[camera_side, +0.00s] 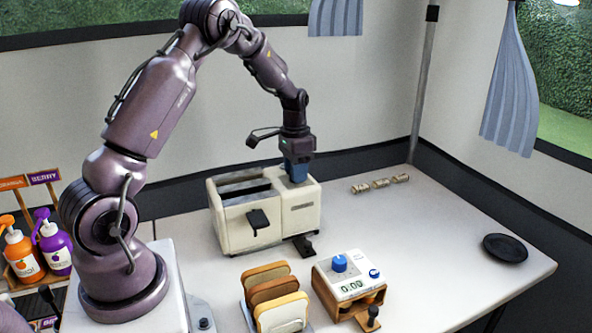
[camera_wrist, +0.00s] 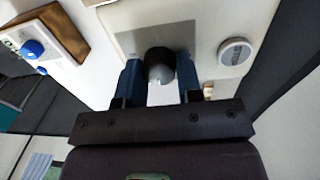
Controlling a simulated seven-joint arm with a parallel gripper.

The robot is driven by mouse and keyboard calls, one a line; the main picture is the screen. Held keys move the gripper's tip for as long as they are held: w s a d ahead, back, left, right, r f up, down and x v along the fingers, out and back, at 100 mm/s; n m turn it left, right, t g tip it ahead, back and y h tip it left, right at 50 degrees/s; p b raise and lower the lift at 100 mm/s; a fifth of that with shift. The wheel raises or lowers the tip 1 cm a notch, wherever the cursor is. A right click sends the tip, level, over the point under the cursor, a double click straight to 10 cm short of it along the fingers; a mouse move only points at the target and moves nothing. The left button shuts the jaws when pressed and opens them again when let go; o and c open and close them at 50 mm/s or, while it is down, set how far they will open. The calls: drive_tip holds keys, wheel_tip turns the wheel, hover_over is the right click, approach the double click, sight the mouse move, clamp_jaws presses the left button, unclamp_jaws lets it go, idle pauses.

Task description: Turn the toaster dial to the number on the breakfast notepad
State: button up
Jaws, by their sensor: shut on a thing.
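The cream toaster (camera_side: 262,214) stands at the back of the table, with slots in its top and a black lever on its front. My gripper (camera_side: 298,178) points straight down at the right end of the toaster's top. In the wrist view my gripper (camera_wrist: 160,76) has its blue fingers closed on either side of a dark round dial (camera_wrist: 160,60) on a grey plate. The dial's marks and setting cannot be read. In the side view the fingers hide the dial. No notepad is recognisable in either view.
A timer box (camera_side: 348,285) with a blue knob and a 0:00 display stands in front of the toaster, beside a rack of bread slices (camera_side: 272,293). A dark plate (camera_side: 505,248) lies at right. Small rolls (camera_side: 381,184) lie behind. A round pale button (camera_wrist: 235,51) sits near the dial.

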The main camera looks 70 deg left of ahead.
drive_tip(key=n, duration=0.4)
drive_tip(key=shift+n, duration=0.3)
drive_tip(key=shift+r+n, duration=0.1)
drive_tip(key=shift+n, duration=2.5)
drive_tip(key=o, duration=0.9)
drive_tip(key=shift+o, duration=0.2)
wheel_tip(320, 180, up, 13)
drive_tip(key=shift+s+a, duration=0.3)
drive_tip(key=shift+s, duration=0.05)
